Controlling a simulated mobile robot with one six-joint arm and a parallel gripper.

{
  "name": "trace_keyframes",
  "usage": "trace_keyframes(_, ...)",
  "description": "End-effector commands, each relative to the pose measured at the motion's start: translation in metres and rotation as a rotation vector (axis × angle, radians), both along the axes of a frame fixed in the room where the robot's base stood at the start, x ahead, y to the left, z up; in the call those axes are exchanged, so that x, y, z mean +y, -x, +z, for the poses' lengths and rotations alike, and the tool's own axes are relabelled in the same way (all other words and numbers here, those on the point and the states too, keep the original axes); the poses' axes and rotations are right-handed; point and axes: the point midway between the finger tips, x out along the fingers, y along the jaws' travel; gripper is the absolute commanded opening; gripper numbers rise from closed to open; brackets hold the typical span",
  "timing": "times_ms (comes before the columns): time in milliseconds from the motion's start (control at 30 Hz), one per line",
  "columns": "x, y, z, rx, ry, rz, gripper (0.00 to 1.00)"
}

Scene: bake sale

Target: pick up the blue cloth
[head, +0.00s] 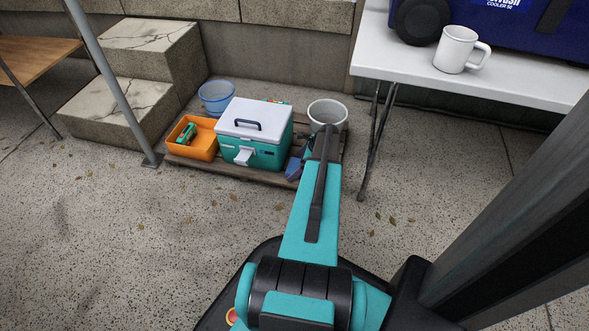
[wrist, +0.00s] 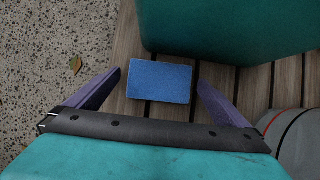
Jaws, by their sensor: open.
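The blue cloth (wrist: 160,81) shows in the wrist view as a small flat blue rectangle on wooden slats. My gripper (wrist: 159,76) is open, with one purple finger to the left of the cloth and one to its right. There is a gap on each side, and the jaws hold nothing. I cannot tell how high the fingers are above the slats. In the head view my gripper (head: 298,165) is beside the cooler, mostly behind my arm. I cannot make out the cloth there.
A teal cooler (head: 257,151) with a white lid stands left of my gripper on a wooden pallet (head: 235,170). A pale bucket (head: 328,113), an orange bin (head: 194,148) and a blue bowl (head: 215,96) share the pallet. A white table (head: 500,88) stands to the right.

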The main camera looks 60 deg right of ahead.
Motion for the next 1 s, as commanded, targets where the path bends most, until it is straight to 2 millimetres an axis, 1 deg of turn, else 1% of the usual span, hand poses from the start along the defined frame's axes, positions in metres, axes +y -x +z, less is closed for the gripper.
trace_keyframes(233, 0.000, 0.000, 0.000, 0.000, 0.000, 0.000, 1.00)
trace_keyframes(367, 0.000, 0.000, 0.000, 0.000, 0.000, 0.000, 0.78)
trace_keyframes(400, 0.000, 0.001, 0.000, 0.000, 0.000, 0.000, 0.71)
trace_keyframes(500, 0.000, 0.001, 0.000, 0.000, 0.000, 0.000, 0.56)
trace_keyframes(800, -0.001, 0.001, 0.002, 0.000, 0.000, -0.001, 0.56)
trace_keyframes(1000, -0.001, 0.001, 0.015, 0.000, 0.001, 0.000, 0.56)
